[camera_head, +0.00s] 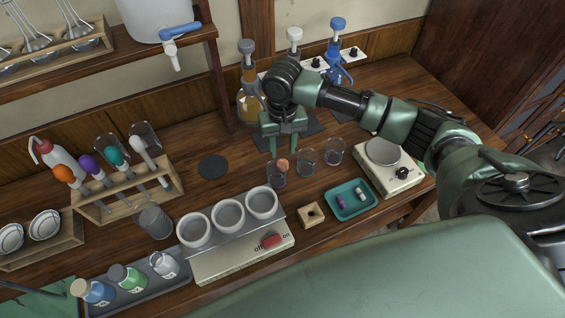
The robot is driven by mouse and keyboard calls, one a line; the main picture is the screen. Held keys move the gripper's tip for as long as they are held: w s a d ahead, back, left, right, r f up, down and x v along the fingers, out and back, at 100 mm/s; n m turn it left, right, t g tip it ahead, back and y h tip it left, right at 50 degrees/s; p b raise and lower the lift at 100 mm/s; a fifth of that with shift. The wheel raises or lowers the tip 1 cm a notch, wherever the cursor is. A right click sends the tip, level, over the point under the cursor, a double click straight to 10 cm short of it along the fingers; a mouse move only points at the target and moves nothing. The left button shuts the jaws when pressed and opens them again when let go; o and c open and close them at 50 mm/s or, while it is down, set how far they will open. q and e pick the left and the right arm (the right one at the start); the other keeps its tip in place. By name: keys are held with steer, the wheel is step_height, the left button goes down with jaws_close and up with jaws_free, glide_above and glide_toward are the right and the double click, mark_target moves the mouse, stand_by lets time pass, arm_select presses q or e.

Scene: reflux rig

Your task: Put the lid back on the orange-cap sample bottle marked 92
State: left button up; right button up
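Three sample bottles stand in a grey tray at the lower left: a blue one (98,294), a green one (132,280) and a clear one (165,265) that looks uncapped. The number 92 is not readable. My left gripper is not in view.
Two more beakers (306,162) stand right of the gripper. A heater with three white cups (228,216), a teal tray (350,199), a wooden block (311,214) and a hotplate (384,152) lie nearby. A tube rack (125,192) stands left. Tall capped bottles (250,100) stand behind the gripper.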

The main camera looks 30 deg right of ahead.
mark_target(283, 160)
steer(key=shift+s, duration=0.15)
steer(key=f+p, duration=0.1)
steer(key=f, duration=0.3)
steer(key=shift+s+a+f+p, duration=0.15)
steer(key=shift+s+f+p, duration=0.1)
steer(key=shift+p, duration=0.15)
steer(key=shift+f, duration=0.3)
jaws_close()
